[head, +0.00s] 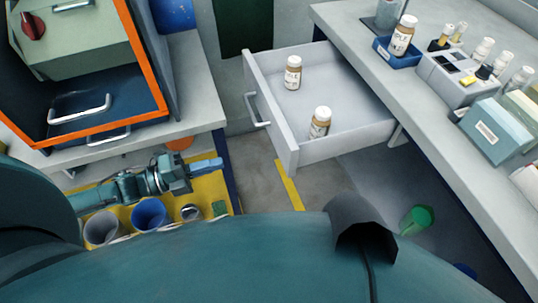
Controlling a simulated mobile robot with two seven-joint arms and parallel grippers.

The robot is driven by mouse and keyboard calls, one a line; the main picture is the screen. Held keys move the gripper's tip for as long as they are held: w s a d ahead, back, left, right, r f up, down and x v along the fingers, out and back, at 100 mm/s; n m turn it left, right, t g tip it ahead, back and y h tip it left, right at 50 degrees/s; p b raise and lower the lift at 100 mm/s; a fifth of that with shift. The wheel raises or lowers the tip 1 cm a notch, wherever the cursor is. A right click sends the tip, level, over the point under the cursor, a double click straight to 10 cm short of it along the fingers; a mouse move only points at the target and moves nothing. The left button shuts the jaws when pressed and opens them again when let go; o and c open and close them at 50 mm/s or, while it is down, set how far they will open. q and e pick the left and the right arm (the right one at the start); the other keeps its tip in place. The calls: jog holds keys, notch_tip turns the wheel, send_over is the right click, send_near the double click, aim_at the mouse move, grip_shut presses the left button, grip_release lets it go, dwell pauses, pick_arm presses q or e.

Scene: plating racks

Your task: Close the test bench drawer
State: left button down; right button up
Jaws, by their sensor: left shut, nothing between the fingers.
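The test bench drawer (345,146) is a light grey open box pulled well out from under the right-hand bench (345,25). Its front panel (270,118) faces left and carries a bar handle (255,108). My left gripper (220,163) is shut and empty, in front of the left bench. It is apart from the drawer, to the lower left of the handle. My right gripper is not in view.
The right bench top holds a blue tray (382,51) with a bottle, a grey rack (440,80) of vials and a pale green box (490,130). An orange-edged cabinet (150,60) stands on the left bench. Buckets (149,215) stand below.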

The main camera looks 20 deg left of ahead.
aim_at(280, 146)
pick_arm(q)
jog(key=p+x, duration=0.1)
jog(key=x, duration=1.2)
jog(key=shift+r, duration=0.1)
jog(key=shift+w+d, duration=0.25)
jog(key=shift+d, duration=0.05)
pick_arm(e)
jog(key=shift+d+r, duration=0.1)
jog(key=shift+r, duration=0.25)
